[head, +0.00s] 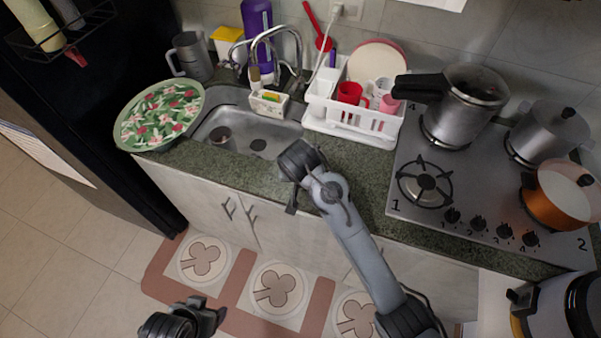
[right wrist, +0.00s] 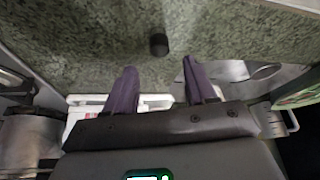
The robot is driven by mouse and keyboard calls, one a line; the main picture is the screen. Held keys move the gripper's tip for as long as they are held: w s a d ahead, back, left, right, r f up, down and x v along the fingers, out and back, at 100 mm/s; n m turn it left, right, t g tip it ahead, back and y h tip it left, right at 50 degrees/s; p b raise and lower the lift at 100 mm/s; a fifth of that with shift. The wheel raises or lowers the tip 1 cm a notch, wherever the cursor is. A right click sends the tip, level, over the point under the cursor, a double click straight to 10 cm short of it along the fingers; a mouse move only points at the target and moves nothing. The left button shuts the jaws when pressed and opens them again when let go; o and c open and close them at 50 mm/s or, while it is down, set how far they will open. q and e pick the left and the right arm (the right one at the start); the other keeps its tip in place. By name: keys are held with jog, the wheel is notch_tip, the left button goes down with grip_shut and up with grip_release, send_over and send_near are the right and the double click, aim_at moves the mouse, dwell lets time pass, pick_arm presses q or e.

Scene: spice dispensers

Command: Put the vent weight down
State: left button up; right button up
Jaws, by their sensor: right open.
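The vent weight, a small black cylinder (right wrist: 159,44), rests on the green granite counter (right wrist: 90,38) in the right wrist view. My right gripper (right wrist: 159,64) is open, with its two purple-grey fingers spread apart. The weight lies just beyond the fingertips, about midway between them, with a visible gap on each side. In the head view my right gripper (head: 291,207) is over the counter's front edge, and I cannot make out the weight there. My left gripper (head: 208,318) is low over the floor mat, away from the counter; its finger opening is unclear.
A white dish rack (head: 350,125) and the sink (head: 250,130) lie behind my right arm. The stove (head: 480,190) holds a pressure cooker (head: 462,108), a steel pot (head: 548,132) and an orange pot (head: 560,195). A floral bowl (head: 160,115) stands left. Counter around the weight is clear.

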jog(key=v, duration=0.5)
jog(key=s+d+f+g+y, duration=0.1)
jog(key=s+d+f, duration=1.1)
jog(key=s+f, duration=0.25)
jog(key=s+d+n, duration=0.2)
jog(key=s+d, duration=0.8)
jog(key=s, duration=0.5)
jog(key=shift+h, duration=0.4)
jog(key=shift+w+f, duration=0.1)
jog(key=shift+f, duration=0.05)
notch_tip(320, 180, up, 5)
jog(key=p, duration=0.4)
